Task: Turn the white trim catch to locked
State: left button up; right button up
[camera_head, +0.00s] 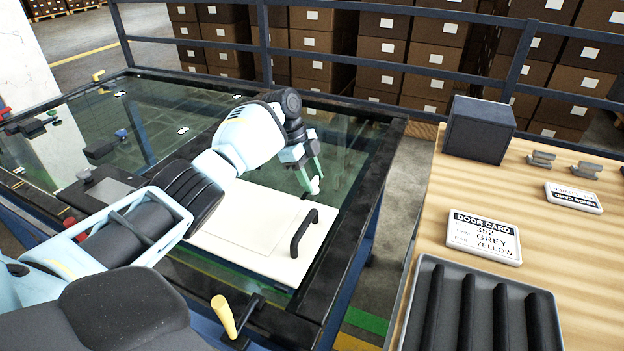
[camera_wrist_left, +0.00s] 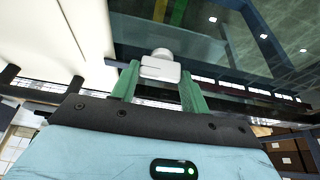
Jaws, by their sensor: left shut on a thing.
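The white trim catch (camera_head: 316,185) is at the far right corner of the white trim panel (camera_head: 235,228), beyond the black handle (camera_head: 303,235). My left gripper (camera_head: 311,179) reaches down to it from above and is shut on it with its green fingers. In the left wrist view the catch (camera_wrist_left: 161,68) is a pale block with a round knob, between the two green fingertips (camera_wrist_left: 160,85). The fingers partly hide it in the head view, and I cannot tell its turned position. My right gripper is not in view.
The panel lies on a dark-framed glass table (camera_head: 350,110). A yellow-handled clamp (camera_head: 224,316) stands at its near edge. A wooden bench (camera_head: 430,225) to the right holds a ribbed tray (camera_head: 546,296), a door card (camera_head: 484,236) and a dark box (camera_head: 478,128). A blue rail (camera_head: 400,105) runs behind.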

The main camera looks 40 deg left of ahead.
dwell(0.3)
pick_arm(q)
jog(key=o, duration=1)
jog(key=shift+v, duration=3.95)
